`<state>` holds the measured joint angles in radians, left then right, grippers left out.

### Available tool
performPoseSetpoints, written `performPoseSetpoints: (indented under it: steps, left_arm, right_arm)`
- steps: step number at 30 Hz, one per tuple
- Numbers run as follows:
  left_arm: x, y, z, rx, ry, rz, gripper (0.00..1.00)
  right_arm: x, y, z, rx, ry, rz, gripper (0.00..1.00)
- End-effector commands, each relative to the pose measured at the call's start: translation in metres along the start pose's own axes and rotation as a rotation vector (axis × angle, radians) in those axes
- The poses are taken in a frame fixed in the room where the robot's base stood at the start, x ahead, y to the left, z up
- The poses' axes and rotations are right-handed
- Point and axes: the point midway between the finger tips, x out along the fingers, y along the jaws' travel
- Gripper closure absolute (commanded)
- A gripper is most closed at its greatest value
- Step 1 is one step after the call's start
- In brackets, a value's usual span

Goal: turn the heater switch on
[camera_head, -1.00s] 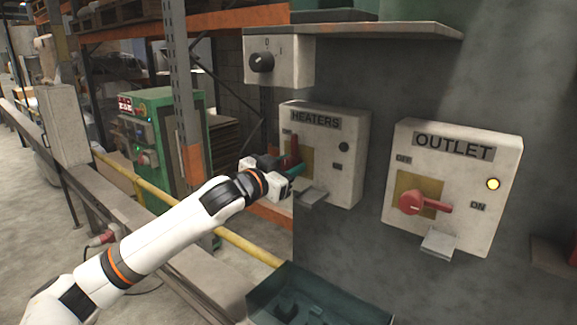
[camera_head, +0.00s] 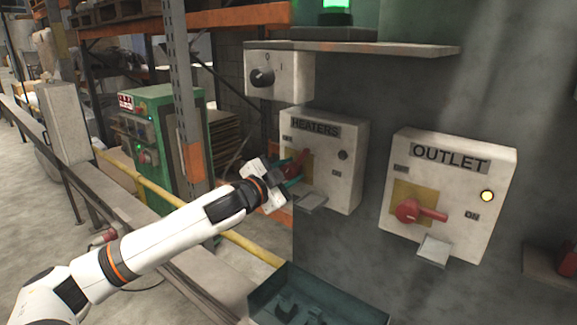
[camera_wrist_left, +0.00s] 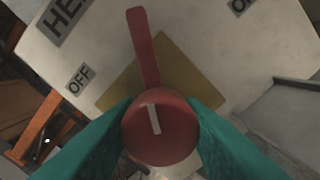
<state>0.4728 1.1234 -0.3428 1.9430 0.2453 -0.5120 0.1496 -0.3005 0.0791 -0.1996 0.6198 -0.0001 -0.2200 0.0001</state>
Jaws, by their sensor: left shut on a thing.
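The heaters box (camera_head: 350,180) is a pale panel marked HEATERS, on the grey wall. Its red heater switch (camera_head: 302,158) has a round knob and a long lever over a yellow plate. In the left wrist view the switch (camera_wrist_left: 158,132) sits between my teal fingertips, with its lever pointing between the OFF label (camera_wrist_left: 80,80) and the ON label (camera_wrist_left: 240,5). My left gripper (camera_head: 291,184) is shut on the knob; it also shows in the left wrist view (camera_wrist_left: 158,145). The round indicator (camera_head: 343,155) on the box looks dark. My right gripper is out of view.
The outlet box (camera_head: 460,215) stands to the right, with a red switch (camera_head: 420,212) and a lit yellow lamp (camera_head: 487,196). A small box with a black knob (camera_head: 262,77) is above. A dark green bin (camera_head: 318,290) is below. A yellow rail (camera_head: 160,195) runs behind my arm.

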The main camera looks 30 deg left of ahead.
Motion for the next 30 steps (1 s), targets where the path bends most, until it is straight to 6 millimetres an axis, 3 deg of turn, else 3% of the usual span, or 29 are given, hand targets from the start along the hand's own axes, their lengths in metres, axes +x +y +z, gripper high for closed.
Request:
performPoseSetpoints:
  steps: [18,30]
  left_arm:
    - [0.0,0.002,0.002,0.587,0.0,-0.001,0.87]
    - [0.0,0.001,0.001,0.888,0.0,-0.002,0.87]
  right_arm:
    - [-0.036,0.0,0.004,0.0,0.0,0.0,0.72]
    - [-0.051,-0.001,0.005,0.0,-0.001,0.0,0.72]
